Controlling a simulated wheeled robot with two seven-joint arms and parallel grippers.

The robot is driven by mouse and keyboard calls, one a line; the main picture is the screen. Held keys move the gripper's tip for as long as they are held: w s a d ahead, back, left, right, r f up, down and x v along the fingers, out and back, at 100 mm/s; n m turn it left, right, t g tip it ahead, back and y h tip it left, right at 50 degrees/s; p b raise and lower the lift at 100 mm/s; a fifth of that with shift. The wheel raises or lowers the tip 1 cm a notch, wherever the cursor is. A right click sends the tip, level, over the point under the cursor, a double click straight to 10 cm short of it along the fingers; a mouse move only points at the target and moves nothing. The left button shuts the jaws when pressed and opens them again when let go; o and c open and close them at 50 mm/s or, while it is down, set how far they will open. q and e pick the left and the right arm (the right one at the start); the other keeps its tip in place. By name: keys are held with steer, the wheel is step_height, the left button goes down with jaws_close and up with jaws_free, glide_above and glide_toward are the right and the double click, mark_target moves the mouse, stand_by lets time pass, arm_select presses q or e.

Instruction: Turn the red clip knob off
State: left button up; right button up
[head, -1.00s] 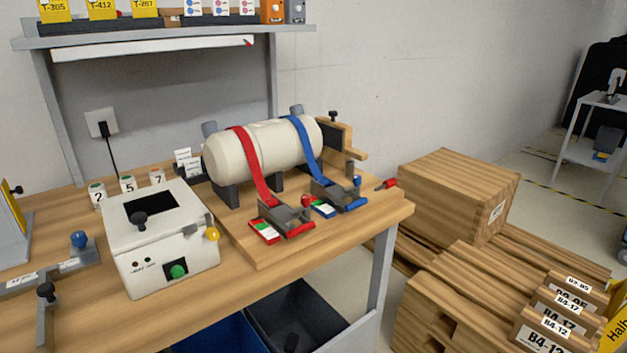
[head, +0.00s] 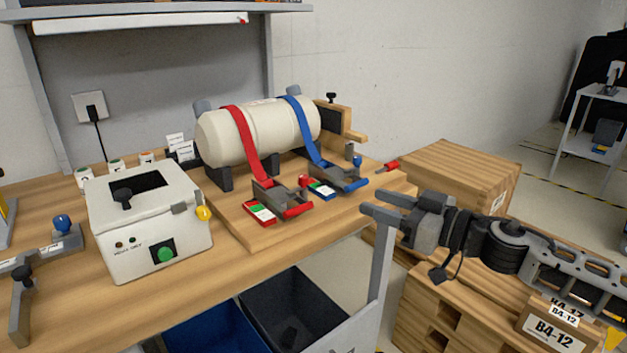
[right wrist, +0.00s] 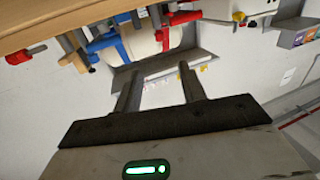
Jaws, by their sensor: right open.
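The red clip (head: 279,201) sits on the wooden board at the end of a red strap (head: 243,140) that runs over a cream cylinder (head: 270,131). Its small red knob (head: 304,181) stands at its right side. A red and blue pair of clips also shows near the top of the right wrist view, the red one (right wrist: 181,18) to the right. My right gripper (head: 373,203) is open and empty, to the right of the clips, by the table's right edge. It is apart from the red clip. My left gripper is not in view.
The blue clip (head: 338,180) stands between the red clip and my right gripper. A red-handled piece (head: 387,167) lies near the board's right edge. A white box with a green button (head: 150,230) is at left. Wooden crates (head: 450,170) stand at right.

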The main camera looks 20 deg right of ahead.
steer(key=p+x, duration=0.3)
steer(key=x, duration=1.1)
steer(key=shift+w+a, duration=0.2)
steer(key=shift+w, duration=0.05)
jaws_close()
